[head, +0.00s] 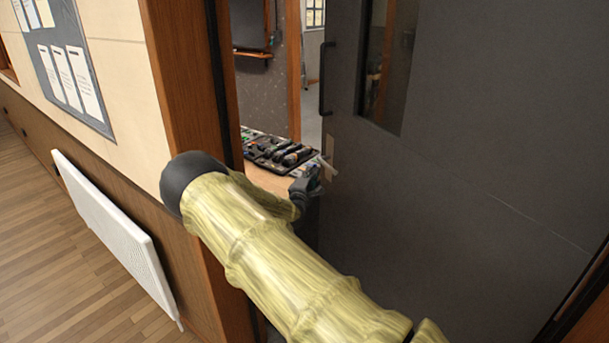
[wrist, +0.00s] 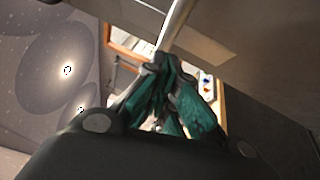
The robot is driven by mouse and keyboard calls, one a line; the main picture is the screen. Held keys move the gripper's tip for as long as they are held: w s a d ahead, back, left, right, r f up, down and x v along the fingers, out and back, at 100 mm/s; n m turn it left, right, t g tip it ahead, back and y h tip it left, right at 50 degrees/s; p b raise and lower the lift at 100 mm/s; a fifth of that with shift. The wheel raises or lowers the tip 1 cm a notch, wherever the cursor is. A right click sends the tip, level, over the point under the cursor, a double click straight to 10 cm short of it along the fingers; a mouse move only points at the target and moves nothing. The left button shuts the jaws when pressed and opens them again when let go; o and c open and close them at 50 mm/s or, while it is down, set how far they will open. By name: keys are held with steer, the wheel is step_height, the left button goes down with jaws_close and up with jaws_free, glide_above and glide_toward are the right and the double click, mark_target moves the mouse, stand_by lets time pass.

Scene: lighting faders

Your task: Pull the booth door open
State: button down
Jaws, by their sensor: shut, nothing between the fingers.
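The booth door (head: 450,150) is dark grey with a narrow window and stands partly open. A gap between its left edge and the wooden frame shows the room behind. A pale lever handle (head: 327,167) sits on a light plate (head: 331,148) near that edge. My gripper (head: 312,180) is in the gap, close beside the lever. In the wrist view the teal fingers of my gripper (wrist: 163,66) are closed together. The silver lever (wrist: 176,22) runs up from the fingertips; I cannot tell whether they touch it.
The wooden door frame (head: 190,85) is close on the left of my arm. A table behind the gap holds a black tray of gear (head: 275,150). A white radiator (head: 112,228) and a notice board (head: 66,62) are on the left wall. Wooden floor (head: 45,250) is clear there.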

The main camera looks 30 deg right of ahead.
steer(key=shift+d+r, duration=0.15)
steer(key=shift+d, duration=0.65)
